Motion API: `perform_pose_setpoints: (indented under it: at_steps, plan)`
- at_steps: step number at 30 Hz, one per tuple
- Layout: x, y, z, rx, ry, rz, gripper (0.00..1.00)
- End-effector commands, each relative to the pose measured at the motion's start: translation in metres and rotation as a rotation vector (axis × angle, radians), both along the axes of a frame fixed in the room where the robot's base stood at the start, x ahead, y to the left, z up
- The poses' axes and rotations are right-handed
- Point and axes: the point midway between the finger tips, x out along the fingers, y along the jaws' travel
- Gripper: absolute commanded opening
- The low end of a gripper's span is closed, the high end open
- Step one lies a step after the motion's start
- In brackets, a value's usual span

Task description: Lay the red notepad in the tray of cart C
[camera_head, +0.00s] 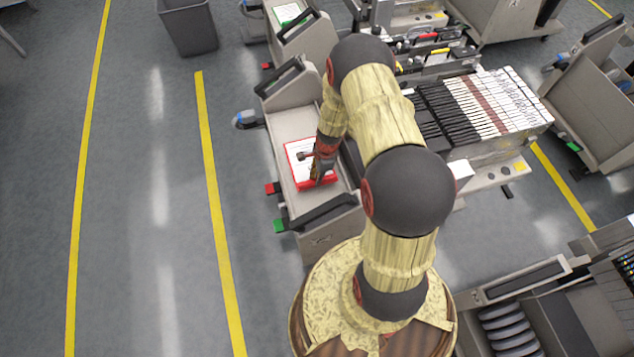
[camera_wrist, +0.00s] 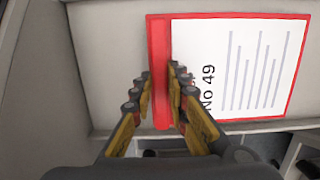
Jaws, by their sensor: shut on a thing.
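The red notepad (camera_wrist: 159,50) has a white printed face reading "No 49" and a red border. In the wrist view my gripper (camera_wrist: 160,88) is shut on its red edge strip, one finger on each side. In the head view the notepad (camera_head: 303,150) is over the grey tray (camera_head: 284,126) of a trolley on the left side of the feeder machine. My gripper (camera_head: 318,178) is at its near right part, and my arm hides some of it. I cannot tell whether the notepad touches the tray floor. No letter on this trolley is readable.
The tray has raised ends with black handles (camera_head: 318,214). Another trolley (camera_head: 300,38) with a green and white item stands behind it. The feeder machine (camera_head: 478,105) is close on the right. A grey bin (camera_head: 188,28) stands at the back left. The floor on the left is clear.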

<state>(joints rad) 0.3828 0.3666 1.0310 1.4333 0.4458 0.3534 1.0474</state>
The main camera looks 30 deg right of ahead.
Motion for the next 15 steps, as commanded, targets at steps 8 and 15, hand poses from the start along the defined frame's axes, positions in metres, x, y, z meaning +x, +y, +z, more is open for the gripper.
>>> perform_pose_setpoints:
  at_steps: [8, 15]
  plan:
    - [0.000, 0.000, -0.031, 0.000, -0.001, 0.002, 0.00]
    - [0.000, 0.000, -0.030, 0.000, 0.000, 0.002, 0.00]
